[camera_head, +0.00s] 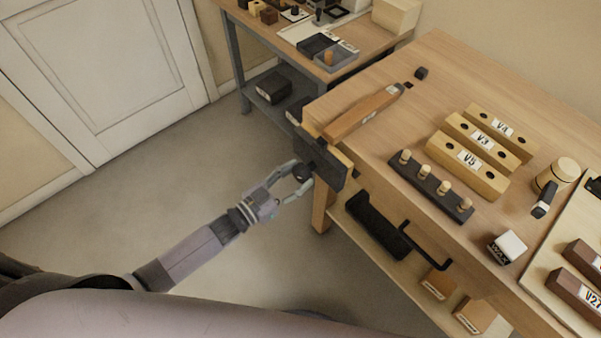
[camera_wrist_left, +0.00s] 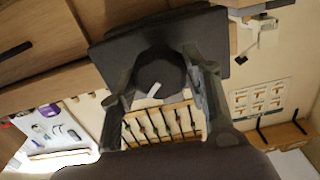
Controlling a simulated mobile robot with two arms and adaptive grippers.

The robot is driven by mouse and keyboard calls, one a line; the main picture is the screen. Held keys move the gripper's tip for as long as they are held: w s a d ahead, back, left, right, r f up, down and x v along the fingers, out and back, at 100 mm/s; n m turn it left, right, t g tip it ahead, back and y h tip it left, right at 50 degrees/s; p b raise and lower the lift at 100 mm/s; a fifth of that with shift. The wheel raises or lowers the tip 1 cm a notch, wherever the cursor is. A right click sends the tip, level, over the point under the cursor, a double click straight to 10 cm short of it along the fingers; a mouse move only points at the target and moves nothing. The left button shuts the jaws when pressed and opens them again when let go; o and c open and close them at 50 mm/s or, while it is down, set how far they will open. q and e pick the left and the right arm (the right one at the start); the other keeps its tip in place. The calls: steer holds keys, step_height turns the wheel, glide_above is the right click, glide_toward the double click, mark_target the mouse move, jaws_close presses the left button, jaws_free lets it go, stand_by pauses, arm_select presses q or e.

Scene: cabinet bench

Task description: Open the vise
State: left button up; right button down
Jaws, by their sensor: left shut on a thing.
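The vise (camera_head: 329,168) is on the near-left end of the wooden bench, with a dark front jaw plate and a round dark knob (camera_head: 303,172) facing my arm. My left gripper (camera_head: 298,181) is shut on the knob, one finger on each side of it. In the left wrist view the fingers (camera_wrist_left: 160,88) flank the dark knob (camera_wrist_left: 158,70), which has a pale mark. The dark jaw plate (camera_wrist_left: 110,48) is behind it. I cannot tell how wide the jaw gap is. My right gripper is not in view.
A long brown wooden piece (camera_head: 362,112) lies on the bench top behind the vise. Yellow labelled blocks (camera_head: 466,165), a peg rack (camera_head: 430,187) and a mallet (camera_head: 556,178) stand farther right. A black bar (camera_head: 425,246) sticks out below. The floor left of the bench is clear.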

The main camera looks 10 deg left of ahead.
arm_select(q)
steer(key=shift+n+p, duration=0.3)
steer(key=shift+n, duration=1.4)
steer(key=o, duration=1)
steer(key=shift+s+a, duration=0.1)
steer(key=shift+p+v, duration=0.45)
steer(key=shift+v, duration=0.5)
steer(key=p+v, duration=0.1)
steer(key=v, duration=0.4)
steer(key=shift+f, duration=0.1)
